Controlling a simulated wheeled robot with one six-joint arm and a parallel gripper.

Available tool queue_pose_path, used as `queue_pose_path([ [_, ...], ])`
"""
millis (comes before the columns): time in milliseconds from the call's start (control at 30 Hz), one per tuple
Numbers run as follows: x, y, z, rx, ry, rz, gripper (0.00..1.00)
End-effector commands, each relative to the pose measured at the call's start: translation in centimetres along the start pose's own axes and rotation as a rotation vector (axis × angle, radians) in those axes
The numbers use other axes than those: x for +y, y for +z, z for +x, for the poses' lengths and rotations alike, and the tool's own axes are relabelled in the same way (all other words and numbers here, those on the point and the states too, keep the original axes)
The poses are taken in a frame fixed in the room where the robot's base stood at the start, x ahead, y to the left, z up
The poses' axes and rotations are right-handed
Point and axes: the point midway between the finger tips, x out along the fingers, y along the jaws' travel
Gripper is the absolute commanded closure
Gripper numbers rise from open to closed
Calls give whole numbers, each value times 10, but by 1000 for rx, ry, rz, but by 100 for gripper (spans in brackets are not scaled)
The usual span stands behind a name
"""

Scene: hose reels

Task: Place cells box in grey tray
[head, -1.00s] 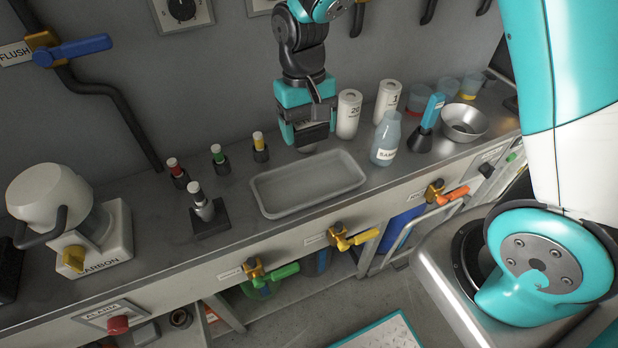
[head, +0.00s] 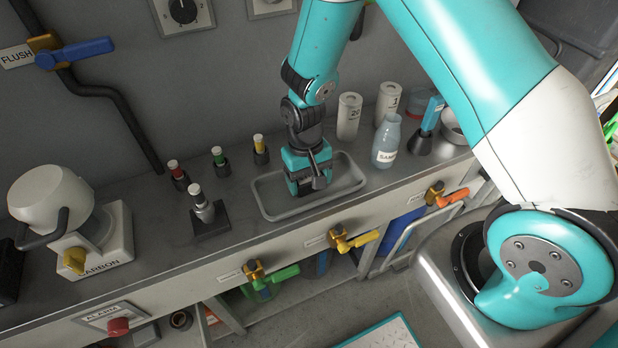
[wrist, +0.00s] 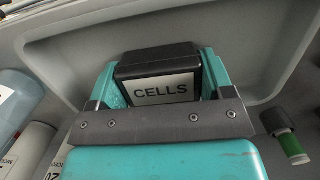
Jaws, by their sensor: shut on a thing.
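The cells box (wrist: 160,82) is black with a white label reading "CELLS" in the wrist view. My gripper (wrist: 162,95) is shut on it, with a teal jaw on either side. The grey tray (head: 347,189) is a shallow rectangular tray on the bench in the head view. In the wrist view the tray (wrist: 255,40) surrounds the box on the far side. The box is mostly hidden in the head view, and I cannot tell whether it touches the tray floor.
A labelled bottle (head: 386,142) and white canisters (head: 348,116) stand right of and behind the tray. A vial in a black stand (head: 203,209) is at the left front. Valve handles line the bench front.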

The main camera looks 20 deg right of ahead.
Motion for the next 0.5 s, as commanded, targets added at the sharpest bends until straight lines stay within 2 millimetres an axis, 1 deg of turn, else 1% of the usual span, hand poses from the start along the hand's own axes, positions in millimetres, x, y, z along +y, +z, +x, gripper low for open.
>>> queue_pose_path([
  [200,0,0,4,-1,0,0,51],
  [233,0,0,3,0,0,0,19],
  [267,0,0,2,0,0,0,12],
  [300,0,0,2,0,0,0,3],
  [333,0,0,2,0,0,0,0],
  [500,0,0,2,-1,0,0,0],
])
